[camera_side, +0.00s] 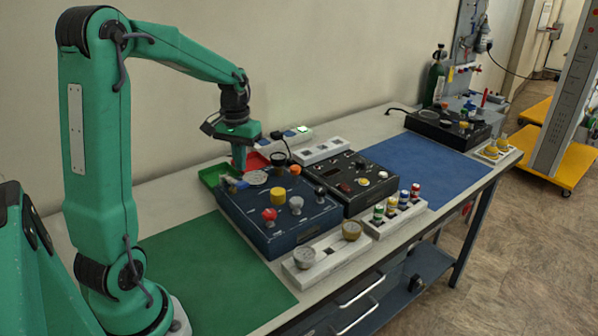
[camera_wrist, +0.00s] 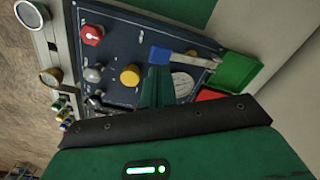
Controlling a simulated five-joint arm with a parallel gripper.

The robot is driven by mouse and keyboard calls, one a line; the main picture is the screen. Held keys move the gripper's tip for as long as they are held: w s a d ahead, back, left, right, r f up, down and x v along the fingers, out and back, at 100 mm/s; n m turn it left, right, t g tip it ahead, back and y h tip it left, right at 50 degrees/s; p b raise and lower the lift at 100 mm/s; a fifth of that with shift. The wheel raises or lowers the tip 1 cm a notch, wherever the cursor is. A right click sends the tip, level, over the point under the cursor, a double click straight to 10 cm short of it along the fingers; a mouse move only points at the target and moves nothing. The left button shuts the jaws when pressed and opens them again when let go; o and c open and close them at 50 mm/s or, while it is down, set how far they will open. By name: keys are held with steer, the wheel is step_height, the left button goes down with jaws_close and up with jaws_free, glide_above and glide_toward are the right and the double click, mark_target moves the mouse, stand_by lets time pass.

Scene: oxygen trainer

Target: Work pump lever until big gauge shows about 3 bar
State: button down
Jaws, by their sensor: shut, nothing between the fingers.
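The dark blue panel (camera_side: 285,232) lies on the bench, with a red knob (camera_side: 269,215), a yellow knob (camera_side: 278,196) and a grey knob (camera_side: 296,204) on it. A pale round dial (camera_side: 258,177), apparently the big gauge, sits at its far left part; its reading is too small to tell. The pump lever appears in the wrist view as a grey bar with a blue grip (camera_wrist: 160,54). My gripper (camera_side: 239,168) points down over the panel's far left corner, shut and empty. Its fingertips (camera_wrist: 157,70) are close to the blue grip; I cannot tell whether they touch. My fingers partly cover the dial (camera_wrist: 183,84).
A green tray (camera_side: 212,176) and a red tray (camera_side: 255,162) stand just behind the panel. A black panel (camera_side: 352,190) is at its right. White racks with gauges (camera_side: 328,260) and coloured fittings (camera_side: 396,218) stand in front. The green mat (camera_side: 205,275) is clear.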

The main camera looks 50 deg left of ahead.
step_height(320, 180, up, 3)
steer(key=shift+r, duration=0.15)
stand_by(0.3)
steer(key=shift+d, duration=0.1)
steer(key=s+d+r+m+t, duration=0.2)
steer(key=s+d, duration=0.4)
steer(key=d, duration=0.4)
steer(key=s+d+r+m+t, duration=0.2)
steer(key=s+d, duration=0.4)
steer(key=d, duration=0.4)
steer(key=shift+r+m+t, duration=0.3)
steer(key=shift+m+t, duration=0.5)
steer(key=shift+m, duration=0.2)
steer(key=shift+d, duration=0.1)
